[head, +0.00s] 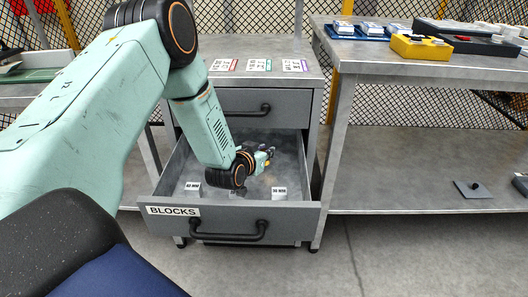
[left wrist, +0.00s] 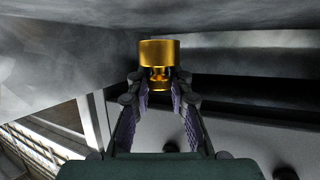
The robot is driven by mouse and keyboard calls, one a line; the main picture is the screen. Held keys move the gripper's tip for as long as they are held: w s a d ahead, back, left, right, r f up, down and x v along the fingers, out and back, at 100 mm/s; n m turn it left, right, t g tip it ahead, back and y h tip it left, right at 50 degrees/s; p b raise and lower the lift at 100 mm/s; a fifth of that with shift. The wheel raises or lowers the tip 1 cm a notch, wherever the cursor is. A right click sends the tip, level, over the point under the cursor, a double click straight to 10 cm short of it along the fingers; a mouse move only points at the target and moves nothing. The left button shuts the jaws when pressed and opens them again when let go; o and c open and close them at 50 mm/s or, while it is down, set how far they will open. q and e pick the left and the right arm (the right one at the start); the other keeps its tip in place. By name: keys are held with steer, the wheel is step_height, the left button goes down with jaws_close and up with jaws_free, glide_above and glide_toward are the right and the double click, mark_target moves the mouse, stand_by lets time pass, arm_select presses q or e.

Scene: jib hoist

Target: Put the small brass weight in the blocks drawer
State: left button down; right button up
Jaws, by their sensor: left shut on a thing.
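The blocks drawer (head: 288,229) is pulled open in the head view, with a white BLOCKS label on its front. My left gripper (head: 263,158) reaches down into the open drawer, over its back half. In the left wrist view my left gripper (left wrist: 157,84) is shut on the small brass weight (left wrist: 158,52), a shiny gold cylinder with a narrower neck between the fingertips. In the head view the weight is too small and covered to make out clearly. Whether it touches the drawer floor I cannot tell. My right gripper is not in view.
Small labelled blocks (head: 279,192) and (head: 193,187) lie near the drawer's front. A shut drawer (head: 237,101) is above it. Cards (head: 258,65) lie on the cabinet top. The bench (head: 370,60) at right carries a yellow holder (head: 420,47) and trays.

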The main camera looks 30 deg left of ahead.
arm_select(q)
steer(key=shift+s+f, duration=0.2)
steer(key=shift+f, duration=0.2)
steer(key=c, duration=1.2)
jaws_free()
steer(key=shift+s+d+f, duration=0.1)
steer(key=shift+s+f, duration=0.05)
steer(key=shift+r, duration=0.35)
steer(key=shift+s+r+p, duration=0.15)
steer(key=shift+r+p, duration=0.15)
steer(key=shift+p, duration=0.25)
steer(key=p+v, duration=0.1)
steer(key=v, duration=0.2)
steer(key=p+v, duration=0.1)
steer(key=v, duration=0.1)
steer(key=shift+s+r+p, duration=0.25)
steer(key=shift+r+p, duration=0.05)
steer(key=shift+r, duration=0.15)
steer(key=shift+s, duration=0.35)
